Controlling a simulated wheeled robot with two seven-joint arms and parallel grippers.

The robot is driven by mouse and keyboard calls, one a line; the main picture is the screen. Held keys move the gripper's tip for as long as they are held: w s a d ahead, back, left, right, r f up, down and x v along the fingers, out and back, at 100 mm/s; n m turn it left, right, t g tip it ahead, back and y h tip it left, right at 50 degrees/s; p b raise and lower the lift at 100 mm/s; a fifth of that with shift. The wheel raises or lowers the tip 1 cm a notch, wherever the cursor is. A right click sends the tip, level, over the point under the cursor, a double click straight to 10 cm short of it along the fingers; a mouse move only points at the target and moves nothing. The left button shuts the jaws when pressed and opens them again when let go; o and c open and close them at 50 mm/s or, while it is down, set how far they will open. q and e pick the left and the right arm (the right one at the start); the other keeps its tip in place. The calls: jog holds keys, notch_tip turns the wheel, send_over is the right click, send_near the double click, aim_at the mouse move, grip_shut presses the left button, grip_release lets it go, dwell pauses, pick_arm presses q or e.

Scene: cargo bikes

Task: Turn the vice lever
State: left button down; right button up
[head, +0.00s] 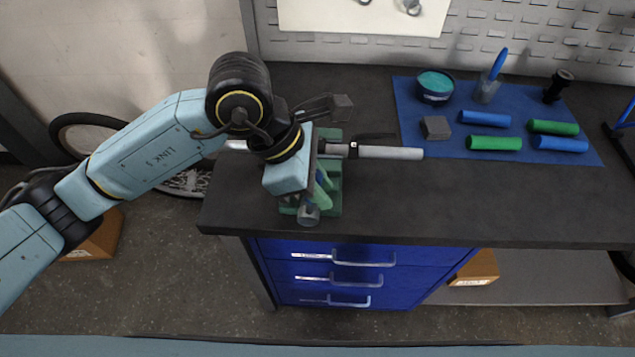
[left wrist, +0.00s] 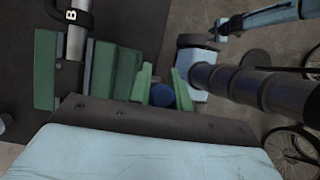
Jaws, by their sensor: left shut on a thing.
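The green bench vice (head: 334,196) stands at the left front edge of the dark workbench. A grey metal tube (head: 390,152) runs through its upper part and sticks out to the right. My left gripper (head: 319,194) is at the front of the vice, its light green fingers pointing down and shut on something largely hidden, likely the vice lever. A grey round end (head: 308,214) shows just in front of the fingers. The left wrist view shows the vice jaws (left wrist: 105,70) and the fingers, with a blue round part between them. My right gripper (left wrist: 224,27) appears small there.
A blue mat (head: 470,146) at the back right holds blue and green grips, a cup and a grey block. A pegboard rises behind. Blue drawers (head: 345,275) sit under the bench. A bicycle wheel (head: 85,130) is on the left. The front middle benchtop is clear.

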pick_arm(q)
jog(key=shift+s+d, duration=0.15)
jog(key=c, duration=1.6)
grip_release()
jog(key=shift+o, duration=1.4)
jog(key=shift+d, duration=0.15)
pick_arm(e)
jog(key=shift+d, duration=0.5)
pick_arm(q)
jog(key=shift+r, duration=0.1)
jog(key=v, duration=1.3)
pick_arm(e)
jog(key=shift+a+r, duration=0.15)
jog(key=shift+a, duration=0.25)
